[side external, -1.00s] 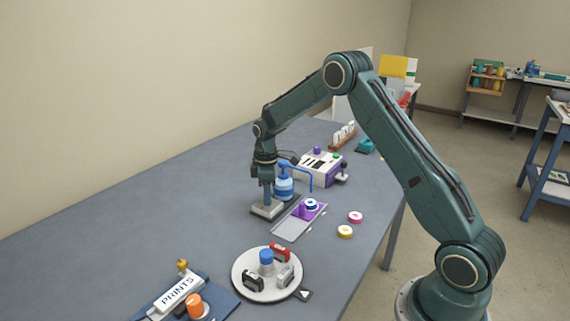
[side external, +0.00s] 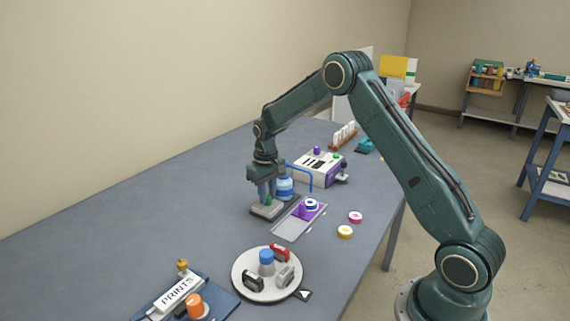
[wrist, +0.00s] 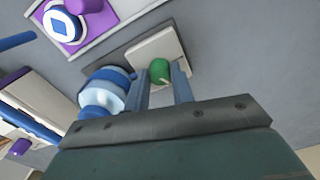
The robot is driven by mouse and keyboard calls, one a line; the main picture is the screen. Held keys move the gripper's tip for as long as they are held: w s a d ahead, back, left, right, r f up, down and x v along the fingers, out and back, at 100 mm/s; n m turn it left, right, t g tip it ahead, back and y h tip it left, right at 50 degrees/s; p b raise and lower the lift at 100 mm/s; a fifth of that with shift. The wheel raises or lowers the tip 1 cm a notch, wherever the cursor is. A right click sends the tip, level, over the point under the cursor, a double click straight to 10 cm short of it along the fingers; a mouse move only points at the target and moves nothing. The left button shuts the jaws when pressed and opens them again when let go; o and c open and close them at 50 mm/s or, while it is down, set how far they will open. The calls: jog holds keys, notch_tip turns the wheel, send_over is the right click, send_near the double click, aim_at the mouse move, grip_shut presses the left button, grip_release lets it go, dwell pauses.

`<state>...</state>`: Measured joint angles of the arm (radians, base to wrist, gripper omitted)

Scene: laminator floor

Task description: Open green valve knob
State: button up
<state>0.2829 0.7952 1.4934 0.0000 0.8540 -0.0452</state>
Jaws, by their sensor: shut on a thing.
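The green valve knob (wrist: 160,71) sits on a pale square block (wrist: 158,47) in the wrist view. In the side external view the knob (side external: 268,200) shows as a small green patch low between my fingers, above the block (side external: 265,211). My gripper (wrist: 159,90) points down at the block, with one finger on each side of the knob. It is shut on the knob. A small pale mark shows on the knob's edge. A blue bottle-like vessel (side external: 284,188) stands right beside the gripper, and it also shows in the wrist view (wrist: 103,92).
A tray with a purple pad (side external: 309,212) lies to the right of the block. A blue bent pipe (side external: 308,177) and a white-purple machine (side external: 320,168) stand behind. A round turntable (side external: 250,287) is in front. Bare table lies to the left.

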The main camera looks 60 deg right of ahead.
aim_at(267, 196)
jog(key=m, duration=0.6)
dwell(0.5)
jog(key=o, duration=1)
notch_tip(267, 196, up, 14)
dwell(0.4)
